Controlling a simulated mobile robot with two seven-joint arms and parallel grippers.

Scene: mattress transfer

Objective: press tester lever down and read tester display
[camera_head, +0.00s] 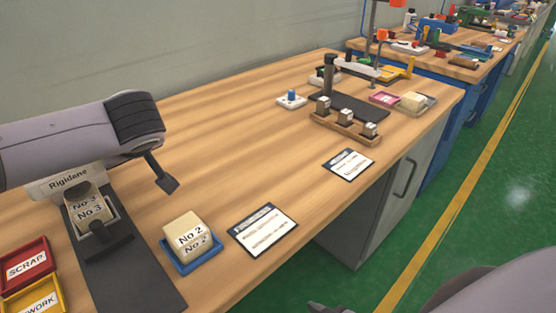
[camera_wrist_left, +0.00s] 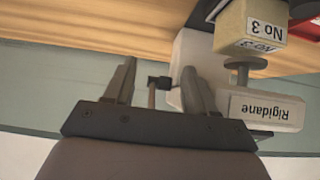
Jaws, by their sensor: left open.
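The tester, labelled Rigidane (camera_head: 68,182), stands at the left, mostly hidden behind my left arm. A foam block marked No 3 (camera_head: 90,213) sits on it. In the left wrist view, upside down, this No 3 block (camera_wrist_left: 245,28) is at a round presser foot (camera_wrist_left: 238,68) beside the Rigidane label (camera_wrist_left: 265,112). A lever with a black knob (camera_wrist_left: 158,82) shows between the spread fingers of my left gripper (camera_wrist_left: 160,85), which is open; I cannot tell whether they touch it. In the head view a dark fingertip of it (camera_head: 163,176) shows. No display is visible.
A No 2 block (camera_head: 188,230) rests on a blue tray (camera_head: 193,262). Red SCRAP (camera_head: 28,244) and yellow (camera_head: 30,283) trays are at the left edge. Two printed cards (camera_head: 263,230) (camera_head: 347,164) lie nearby. A rack (camera_head: 345,127) stands farther back. My right arm (camera_head: 490,295) shows at lower right.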

